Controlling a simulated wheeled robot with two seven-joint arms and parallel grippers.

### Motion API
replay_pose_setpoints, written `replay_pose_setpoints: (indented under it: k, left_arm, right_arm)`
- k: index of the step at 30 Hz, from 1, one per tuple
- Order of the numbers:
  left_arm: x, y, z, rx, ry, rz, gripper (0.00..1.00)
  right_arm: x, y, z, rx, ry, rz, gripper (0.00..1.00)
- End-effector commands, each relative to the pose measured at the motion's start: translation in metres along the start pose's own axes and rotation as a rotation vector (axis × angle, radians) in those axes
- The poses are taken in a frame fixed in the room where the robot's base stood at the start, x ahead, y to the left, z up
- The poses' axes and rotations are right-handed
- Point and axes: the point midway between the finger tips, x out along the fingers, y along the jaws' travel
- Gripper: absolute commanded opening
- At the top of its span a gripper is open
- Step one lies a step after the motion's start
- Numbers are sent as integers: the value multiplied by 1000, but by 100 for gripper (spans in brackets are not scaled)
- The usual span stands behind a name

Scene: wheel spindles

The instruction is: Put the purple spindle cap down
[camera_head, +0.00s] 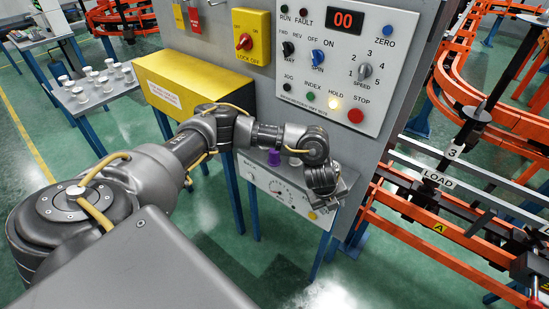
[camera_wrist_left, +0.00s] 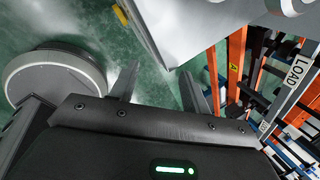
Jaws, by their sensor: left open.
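The purple spindle cap (camera_head: 273,158) stands on the narrow grey shelf (camera_head: 252,156) below the control panel. My left gripper (camera_head: 334,196) is at the right end of that shelf, to the right of the cap and apart from it. In the left wrist view the left gripper (camera_wrist_left: 160,68) has its two fingers spread with nothing held between them; green floor and a grey edge show beyond. The purple cap is not seen in the wrist view. My right gripper is in neither view.
The control panel (camera_head: 335,55) rises behind the shelf, close to my left arm. A yellow box (camera_head: 190,88) is left of it. A side table (camera_head: 95,108) holds several white cups. Orange conveyor rails (camera_head: 410,225) stand at the right.

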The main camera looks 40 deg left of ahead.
Motion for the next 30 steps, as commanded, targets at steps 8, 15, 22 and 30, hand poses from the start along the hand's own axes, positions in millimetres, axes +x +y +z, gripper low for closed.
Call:
replay_pose_setpoints:
  k: [8, 15, 22, 30]
  left_arm:
    - [-86, 46, 157, -4, -261, 270, 47]
    - [-135, 73, 211, -75, -347, 382, 47]
    - [-130, 79, 216, -83, -350, 391, 47]
    - [-94, 95, 228, -85, -348, 390, 47]
  right_arm:
    - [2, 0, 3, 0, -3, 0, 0]
    - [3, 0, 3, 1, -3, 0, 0]
    - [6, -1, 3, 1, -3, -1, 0]
    - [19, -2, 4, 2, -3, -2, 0]
